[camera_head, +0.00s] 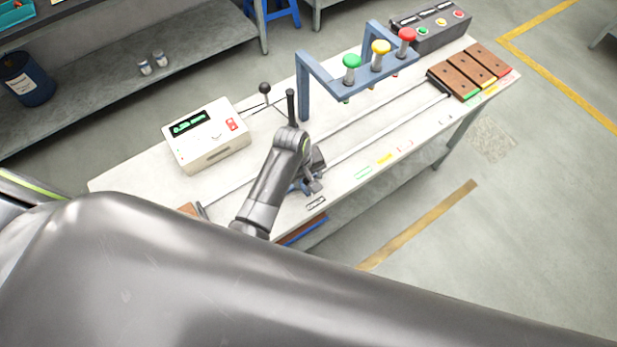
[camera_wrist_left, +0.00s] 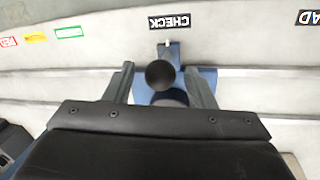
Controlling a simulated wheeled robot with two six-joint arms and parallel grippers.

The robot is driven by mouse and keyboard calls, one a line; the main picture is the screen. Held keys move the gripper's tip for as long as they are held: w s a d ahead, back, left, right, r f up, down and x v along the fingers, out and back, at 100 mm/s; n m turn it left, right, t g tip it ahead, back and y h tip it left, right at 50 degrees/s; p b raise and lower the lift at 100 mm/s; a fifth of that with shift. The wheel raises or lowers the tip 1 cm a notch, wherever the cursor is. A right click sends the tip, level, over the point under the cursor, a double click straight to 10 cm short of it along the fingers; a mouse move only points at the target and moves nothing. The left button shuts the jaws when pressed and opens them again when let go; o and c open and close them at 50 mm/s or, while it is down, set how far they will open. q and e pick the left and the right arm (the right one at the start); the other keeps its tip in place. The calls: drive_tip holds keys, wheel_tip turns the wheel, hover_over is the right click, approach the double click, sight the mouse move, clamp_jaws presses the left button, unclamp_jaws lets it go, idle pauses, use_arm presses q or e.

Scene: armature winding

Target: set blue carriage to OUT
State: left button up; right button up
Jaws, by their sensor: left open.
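The blue carriage (camera_wrist_left: 207,77) sits on the rails and carries a round black knob (camera_wrist_left: 160,74). Its small pale pointer (camera_wrist_left: 168,43) lines up with the CHECK label (camera_wrist_left: 170,22). My left gripper (camera_wrist_left: 159,68) is open, with one finger on each side of the knob; I cannot tell whether they touch it. In the head view my left gripper (camera_head: 311,180) is low over the bench and hides most of the carriage (camera_head: 297,187). Part of another label ending in "AD" (camera_wrist_left: 308,17) shows at the right of the wrist view. No OUT label is readable.
A blue frame (camera_head: 303,85) with green, yellow and red plungers stands over the bench (camera_head: 130,180). A white meter box (camera_head: 207,135) and a black-balled lever (camera_head: 265,88) are to the left. Brown blocks (camera_head: 455,78) lie at the far right end.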

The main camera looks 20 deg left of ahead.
use_arm(q)
drive_tip(key=shift+w+d+f, duration=0.1)
drive_tip(key=shift+f, duration=0.7)
clamp_jaws()
